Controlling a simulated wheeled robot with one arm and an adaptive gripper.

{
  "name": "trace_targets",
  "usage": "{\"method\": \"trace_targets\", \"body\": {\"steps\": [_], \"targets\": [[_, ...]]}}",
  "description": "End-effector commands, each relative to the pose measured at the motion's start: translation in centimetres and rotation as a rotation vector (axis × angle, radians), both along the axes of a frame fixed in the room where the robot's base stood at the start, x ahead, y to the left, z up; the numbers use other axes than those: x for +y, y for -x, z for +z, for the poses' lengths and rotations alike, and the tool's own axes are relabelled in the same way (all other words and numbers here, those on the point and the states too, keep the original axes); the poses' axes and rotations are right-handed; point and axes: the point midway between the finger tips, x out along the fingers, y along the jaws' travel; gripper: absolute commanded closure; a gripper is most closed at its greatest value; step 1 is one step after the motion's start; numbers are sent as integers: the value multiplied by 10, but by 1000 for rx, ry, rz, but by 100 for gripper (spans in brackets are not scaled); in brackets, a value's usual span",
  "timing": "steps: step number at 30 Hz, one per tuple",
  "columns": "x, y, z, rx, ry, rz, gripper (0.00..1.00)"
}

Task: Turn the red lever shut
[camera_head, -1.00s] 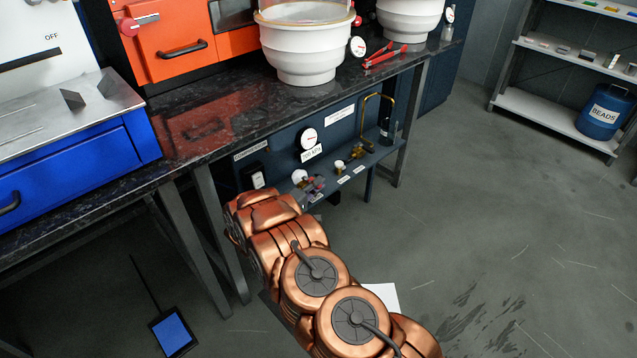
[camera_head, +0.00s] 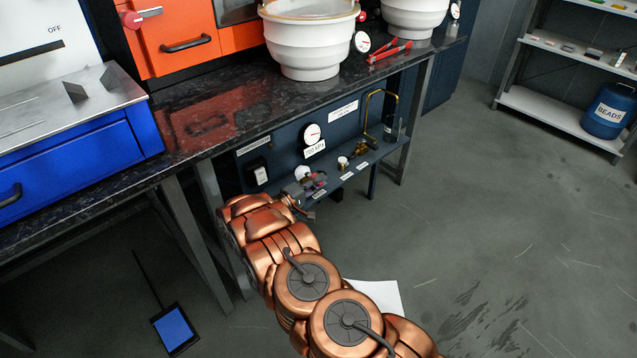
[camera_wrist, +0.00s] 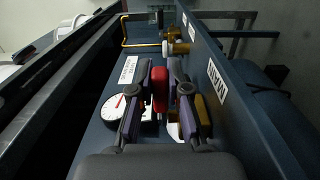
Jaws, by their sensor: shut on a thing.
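The red lever (camera_wrist: 160,88) stands between the two fingers of my gripper (camera_wrist: 167,90) in the wrist view, and the fingers are shut on it. In the head view my gripper (camera_head: 303,190) is at the low shelf under the black bench. There the lever shows only as a small red spot (camera_head: 320,179) by the fingers. My arm and fingers hide most of the lever's valve, so its angle is hard to tell.
A round gauge (camera_head: 312,134) is on the blue panel behind; it also shows in the wrist view (camera_wrist: 120,106). A brass valve (camera_head: 361,148) and a bent brass pipe (camera_head: 379,98) are further right. The black bench (camera_head: 225,125) overhangs the shelf. The floor to the right is clear.

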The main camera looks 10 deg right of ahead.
Motion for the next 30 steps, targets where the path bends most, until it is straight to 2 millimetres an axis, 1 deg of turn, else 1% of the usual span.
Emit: {"method": "trace_targets", "body": {"steps": [1,7,9,17,20,25,30], "targets": [[1,1,-1,1,0,0,83],[1,0,-1,1,0,1,63],[1,0,-1,1,0,1,58],[1,0,0,0,0,1,58],[5,2,0,0,0,2,58],[25,13,0,1,0,4,58],[55,28,0,0,-1,6,58]]}}
